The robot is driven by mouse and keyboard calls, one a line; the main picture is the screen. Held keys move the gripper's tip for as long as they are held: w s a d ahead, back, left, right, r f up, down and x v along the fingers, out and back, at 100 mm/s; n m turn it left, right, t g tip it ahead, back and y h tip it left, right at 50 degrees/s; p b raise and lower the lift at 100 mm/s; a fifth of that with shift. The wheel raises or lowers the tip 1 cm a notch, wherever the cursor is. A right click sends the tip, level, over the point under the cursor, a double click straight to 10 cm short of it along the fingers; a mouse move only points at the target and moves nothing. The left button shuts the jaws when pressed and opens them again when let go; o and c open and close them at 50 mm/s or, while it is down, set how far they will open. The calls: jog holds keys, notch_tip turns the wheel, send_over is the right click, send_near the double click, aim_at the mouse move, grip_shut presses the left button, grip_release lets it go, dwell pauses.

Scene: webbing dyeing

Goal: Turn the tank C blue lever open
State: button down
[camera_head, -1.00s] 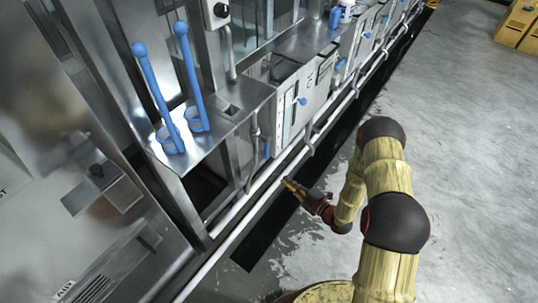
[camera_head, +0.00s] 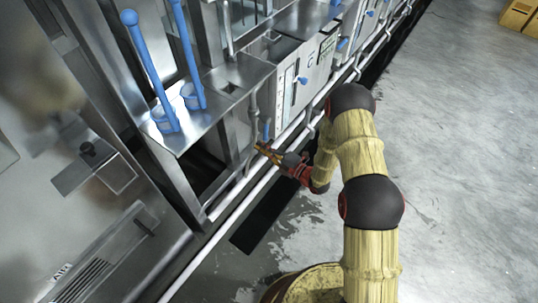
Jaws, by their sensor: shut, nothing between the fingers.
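The front panel of tank C (camera_head: 311,63) is a steel face with a letter C on it. A small blue knob-like lever (camera_head: 303,80) sits on that panel. A second, upright blue handle (camera_head: 266,130) is lower down, at the panel's left lower corner beside a pipe. I cannot tell from the picture which of the two is the named lever. My gripper (camera_head: 259,147) is shut and empty, with its orange-yellow fingers just below the lower blue handle. Contact with it cannot be made out. The upper blue lever is farther up and to the right of the fingers.
White pipes (camera_head: 236,215) run along the front of the tanks near my gripper. More panels with blue levers continue toward the back.

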aim_at(266, 130)
jog(key=shift+w+d+f+b, duration=0.1)
jog(key=shift+w+d+b, duration=0.1)
jog(key=shift+w+d, duration=0.35)
jog(key=shift+w+d+f+b, duration=0.1)
jog(key=shift+w+d+b, duration=0.1)
jog(key=shift+w, duration=0.5)
jog(key=shift+w+d+f+b, duration=0.15)
jog(key=shift+w+d+b, duration=0.4)
jog(key=shift+w, duration=0.2)
